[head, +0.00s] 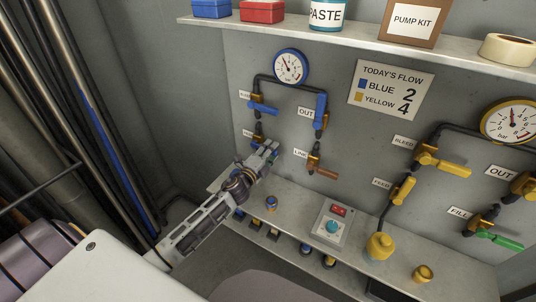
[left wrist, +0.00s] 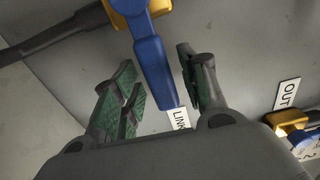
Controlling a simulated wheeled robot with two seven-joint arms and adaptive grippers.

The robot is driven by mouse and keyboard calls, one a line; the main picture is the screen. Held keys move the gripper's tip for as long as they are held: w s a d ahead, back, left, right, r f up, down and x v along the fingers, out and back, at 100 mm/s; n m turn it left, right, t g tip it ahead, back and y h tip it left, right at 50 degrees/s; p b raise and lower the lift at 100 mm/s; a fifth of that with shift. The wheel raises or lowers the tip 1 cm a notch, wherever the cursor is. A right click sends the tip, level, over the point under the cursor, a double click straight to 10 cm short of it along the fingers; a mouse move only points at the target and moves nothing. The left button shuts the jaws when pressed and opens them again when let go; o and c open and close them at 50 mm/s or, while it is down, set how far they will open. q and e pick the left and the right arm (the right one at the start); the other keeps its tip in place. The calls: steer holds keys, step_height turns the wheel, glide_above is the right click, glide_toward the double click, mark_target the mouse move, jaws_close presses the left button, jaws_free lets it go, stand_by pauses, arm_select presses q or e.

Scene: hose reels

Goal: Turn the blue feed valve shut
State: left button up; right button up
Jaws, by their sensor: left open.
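The gripper that shows is my left gripper (head: 270,149). It is open at the lower left valve of the blue-gauge pipework, whose label is too small and covered to read surely. In the left wrist view a blue valve handle (left wrist: 154,65) hangs from a brass valve body (left wrist: 158,8) and reaches between the two spread green-padded fingers (left wrist: 162,85). The fingers look apart from the handle; contact cannot be told. In the head view the gripper hides most of this handle. My right gripper is not in view.
Above is a valve with a blue handle (head: 263,109); to the right are the OUT valve (head: 321,110) and LINK valve with a copper handle (head: 323,173). A blue gauge (head: 290,67) tops the pipe. A lower shelf (head: 296,211) carries a button box (head: 331,226). Yellow-gauge valves stand further right.

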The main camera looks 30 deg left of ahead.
arm_select(q)
steer(key=shift+s, duration=0.1)
steer(key=s+a, duration=0.1)
steer(key=s, duration=1)
steer(key=shift+s, duration=0.4)
stand_by(0.4)
stand_by(0.7)
